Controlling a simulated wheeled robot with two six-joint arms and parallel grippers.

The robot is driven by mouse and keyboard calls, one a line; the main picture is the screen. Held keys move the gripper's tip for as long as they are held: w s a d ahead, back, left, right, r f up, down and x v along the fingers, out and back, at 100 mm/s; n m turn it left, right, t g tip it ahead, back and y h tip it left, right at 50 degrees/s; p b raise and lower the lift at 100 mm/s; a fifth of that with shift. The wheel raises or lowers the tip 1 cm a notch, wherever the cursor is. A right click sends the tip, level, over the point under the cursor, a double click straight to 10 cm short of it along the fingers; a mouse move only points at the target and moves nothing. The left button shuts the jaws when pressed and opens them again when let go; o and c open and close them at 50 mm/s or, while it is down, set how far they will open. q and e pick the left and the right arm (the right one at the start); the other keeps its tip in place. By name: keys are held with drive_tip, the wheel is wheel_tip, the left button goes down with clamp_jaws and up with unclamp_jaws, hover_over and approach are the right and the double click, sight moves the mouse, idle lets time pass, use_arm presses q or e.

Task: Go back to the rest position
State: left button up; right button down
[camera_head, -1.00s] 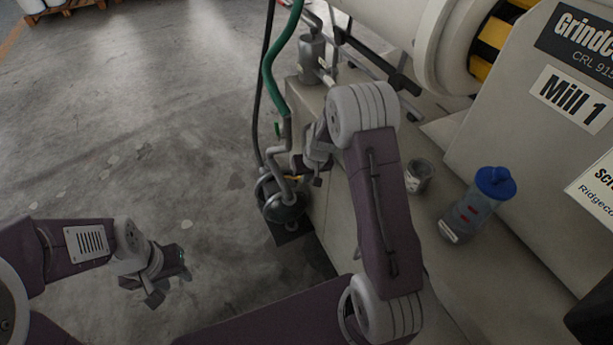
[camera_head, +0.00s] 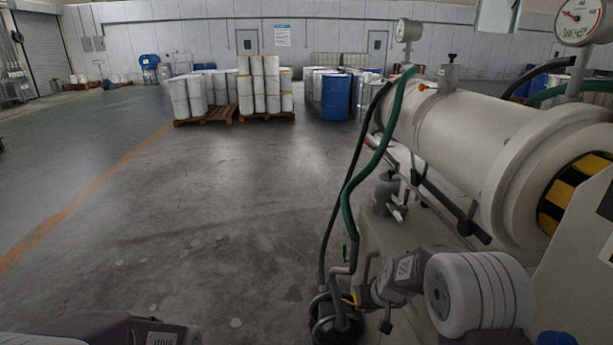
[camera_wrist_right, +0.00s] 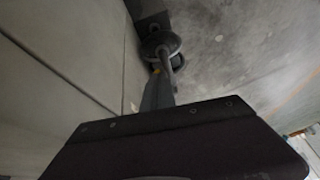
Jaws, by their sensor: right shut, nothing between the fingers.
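My right gripper (camera_head: 380,308) is at the lower right in the head view, below my white-jointed arm. It is shut and empty, in front of the mill's side and close to the dark pump fitting (camera_head: 337,322). In the right wrist view a dark part of my own arm fills the bottom, and the fingertips do not show clearly. My left forearm shows only at the bottom left edge of the head view; its gripper is out of the picture.
The mill (camera_head: 455,135) fills the right side. A green hose (camera_head: 372,165) runs down to the pump fitting, which also shows in the right wrist view (camera_wrist_right: 160,42). A blue cap (camera_head: 557,339) shows at the bottom edge. Drums (camera_head: 258,85) stand far back. Floor at left is clear.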

drive_tip(key=s+r+g+p, duration=0.2)
drive_tip(key=s+g, duration=0.2)
drive_tip(key=s, duration=1.9)
wheel_tip(320, 180, up, 16)
drive_tip(key=a+p, duration=0.1)
drive_tip(key=p, duration=1.4)
drive_tip(key=shift+h, duration=0.3)
drive_tip(key=shift+f, duration=0.15)
